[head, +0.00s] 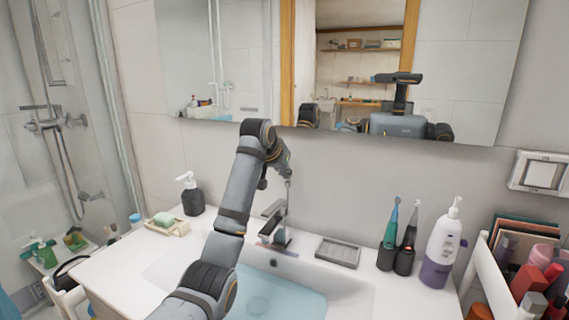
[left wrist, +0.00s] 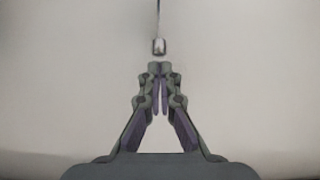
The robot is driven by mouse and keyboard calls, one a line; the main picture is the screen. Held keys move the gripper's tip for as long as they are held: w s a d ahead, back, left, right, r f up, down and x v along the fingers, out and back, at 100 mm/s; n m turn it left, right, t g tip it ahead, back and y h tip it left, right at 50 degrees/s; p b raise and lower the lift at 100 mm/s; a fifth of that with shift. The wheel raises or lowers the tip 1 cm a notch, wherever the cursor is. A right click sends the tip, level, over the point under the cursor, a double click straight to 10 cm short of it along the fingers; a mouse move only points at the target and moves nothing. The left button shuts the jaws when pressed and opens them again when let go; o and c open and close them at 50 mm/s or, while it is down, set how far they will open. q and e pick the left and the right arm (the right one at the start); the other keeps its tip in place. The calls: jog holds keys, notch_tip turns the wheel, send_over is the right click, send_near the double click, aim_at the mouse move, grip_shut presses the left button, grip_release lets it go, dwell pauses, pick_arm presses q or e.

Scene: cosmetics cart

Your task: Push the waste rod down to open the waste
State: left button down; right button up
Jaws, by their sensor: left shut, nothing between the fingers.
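The waste rod is a thin metal rod with a small knob (head: 288,182) on top, standing upright behind the chrome tap (head: 276,216). In the left wrist view the metal knob (left wrist: 159,46) shows just ahead of my fingertips, with the thin rod running away from it. My left gripper (left wrist: 160,68) is shut and empty, its tips lined up with the knob. A small gap seems to part them; I cannot tell whether they touch. In the head view the left gripper (head: 287,172) is small, pointing down just above the knob. My right gripper is not in view.
The white basin (head: 350,290) holds bluish water. A grey soap tray (head: 338,252), two toothbrushes in dark holders and a white-purple bottle (head: 442,245) stand right. A black pump bottle (head: 192,197) and soap dish (head: 168,226) stand left. The mirror (head: 470,70) hangs behind.

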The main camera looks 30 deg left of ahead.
pick_arm(q)
jog(key=shift+f, duration=0.25)
jog(key=shift+f, duration=0.85)
jog(key=shift+r+p, duration=0.1)
jog(key=shift+p, duration=0.2)
jog(key=w+r+p+v, duration=0.2)
jog(key=p+v, duration=0.1)
jog(key=v, duration=1)
